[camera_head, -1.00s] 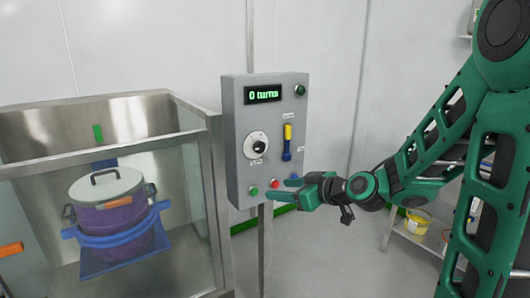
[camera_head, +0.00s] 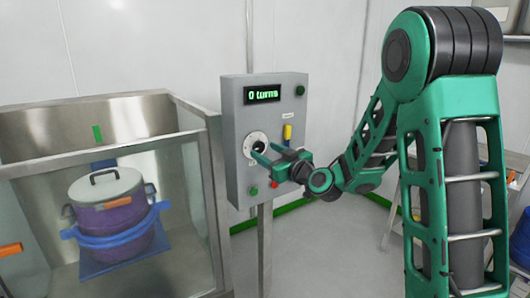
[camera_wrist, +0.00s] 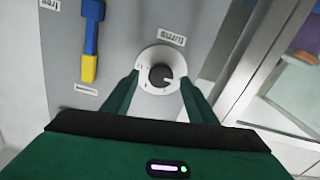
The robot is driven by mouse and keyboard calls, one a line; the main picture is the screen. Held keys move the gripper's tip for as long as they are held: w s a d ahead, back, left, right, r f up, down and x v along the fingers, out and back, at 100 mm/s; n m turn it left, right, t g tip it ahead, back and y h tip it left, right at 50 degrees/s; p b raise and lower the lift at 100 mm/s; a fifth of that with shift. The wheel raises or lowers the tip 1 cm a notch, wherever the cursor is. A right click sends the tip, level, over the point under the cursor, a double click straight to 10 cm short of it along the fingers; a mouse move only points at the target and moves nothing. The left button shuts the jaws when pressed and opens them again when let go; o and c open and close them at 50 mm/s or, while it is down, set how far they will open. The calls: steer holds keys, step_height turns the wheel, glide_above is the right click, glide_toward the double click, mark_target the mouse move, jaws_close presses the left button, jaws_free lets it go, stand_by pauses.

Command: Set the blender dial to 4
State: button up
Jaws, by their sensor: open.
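The blender dial is a black knob (camera_wrist: 160,75) on a white round scale plate (camera_wrist: 150,58), on the grey control box (camera_head: 231,130). The dial also shows in the head view (camera_head: 257,143), partly covered by my gripper. The box display (camera_head: 263,94) reads "0 turns". My gripper (camera_wrist: 160,85) is open, with one green finger on each side of the dial in the wrist view. In the head view my gripper (camera_head: 264,154) is in front of the dial's lower part. I cannot tell whether the fingers touch the knob.
A blue and yellow lever (camera_wrist: 91,40) is beside the dial. A green button (camera_head: 253,191) and a red button (camera_head: 275,185) sit below it, and a dark green button (camera_head: 300,90) near the top. A glass-walled steel enclosure (camera_head: 205,190) holds a purple lidded drum (camera_head: 105,215) at left.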

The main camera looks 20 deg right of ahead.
mark_target(258, 147)
steer(key=shift+x, duration=1.4)
